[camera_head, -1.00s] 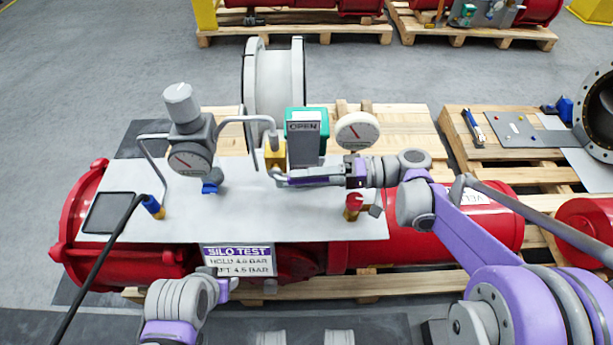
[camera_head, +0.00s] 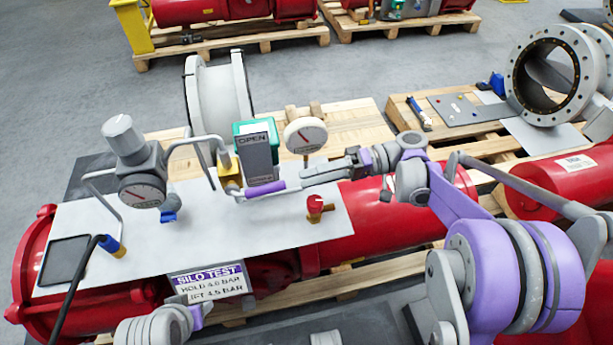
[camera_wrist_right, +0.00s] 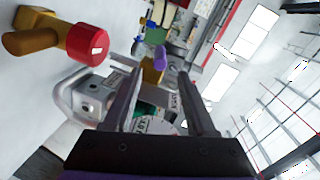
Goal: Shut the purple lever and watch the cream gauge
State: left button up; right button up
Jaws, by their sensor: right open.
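The purple lever (camera_head: 265,189) sticks out to the right from the yellow valve body (camera_head: 231,172) on the grey plate. It also shows beyond the fingertips in the right wrist view (camera_wrist_right: 160,58). The cream gauge (camera_head: 305,136) stands upright behind it, its dark red needle slanted. A green box (camera_head: 256,146) with an "OPEN" sign stands over the valve. My right gripper (camera_head: 304,180) is open, just right of the lever's free end; its fingers (camera_wrist_right: 162,82) hold nothing. My left gripper (camera_head: 196,317) is at the bottom edge, mostly hidden by its own wrist.
A red-capped fitting (camera_head: 315,205) stands close below my right gripper. A grey regulator with a second gauge (camera_head: 142,191) and bent pipes is at the left. A black hose (camera_head: 75,285) runs to a blue-yellow fitting (camera_head: 110,245).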

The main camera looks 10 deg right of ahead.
jog(key=shift+r, duration=0.1)
jog(key=shift+c, duration=1.2)
jog(key=a+r+n+h+p, duration=0.1)
jog(key=r+n+p, duration=0.1)
jog(key=s+a+r+n+h+p, duration=0.1)
jog(key=r+n+p, duration=0.1)
jog(key=r, duration=0.1)
jog(key=a+r+n+h+p, duration=0.1)
jog(key=r+n+p, duration=0.1)
jog(key=shift+s+a+r+n+t+h+p, duration=0.1)
jog(key=shift+s+r+n+t+h+p, duration=0.2)
jog(key=shift+t+h+p, duration=0.1)
grip_shut()
notch_tip(320, 180, up, 6)
jog(key=s+n+t+h+p, duration=0.1)
jog(key=s+n+h+p, duration=0.1)
jog(key=n+h+p, duration=0.45)
jog(key=n+y+b, duration=0.1)
jog(key=n+b, duration=0.1)
jog(key=n, duration=0.1)
send_over(263, 188)
jog(key=s+d, duration=0.2)
notch_tip(263, 188, down, 8)
jog(key=r, duration=0.1)
jog(key=f, duration=0.2)
jog(key=w, duration=0.1)
jog(key=shift+d+f, duration=0.25)
jog(key=shift+f, duration=0.15)
jog(key=shift+w+d+f, duration=0.1)
jog(key=shift+f, duration=0.4)
